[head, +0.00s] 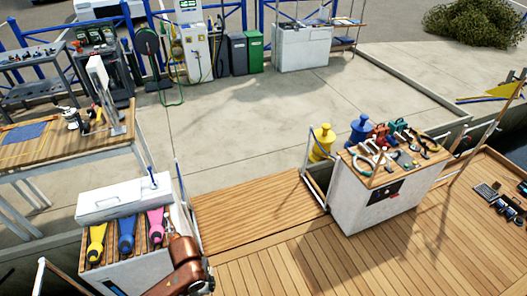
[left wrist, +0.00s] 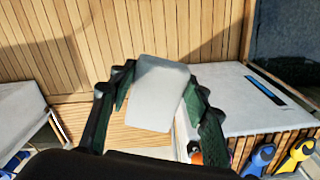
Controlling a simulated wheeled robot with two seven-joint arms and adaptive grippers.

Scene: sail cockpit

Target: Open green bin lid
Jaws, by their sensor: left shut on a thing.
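The green bin (head: 254,52) stands upright at the back of the paved area in the head view, beside a dark grey bin (head: 237,53). Its lid looks shut. My left gripper (left wrist: 157,84) fills the middle of the left wrist view, its dark green fingers shut around a pale grey block (left wrist: 153,98). I cannot tell what the block is. In the head view only my copper arm shows clearly at the bottom left, far from the green bin; the fingers cannot be made out. My right gripper is out of view.
A white locker (head: 120,203) with yellow, blue and pink handled items stands beside the arm. A white cabinet (head: 375,205) with tools stands right of the wooden gangway (head: 258,213). Open concrete lies between the gangway and the bins. Yellow and blue bottles stand by the cabinet.

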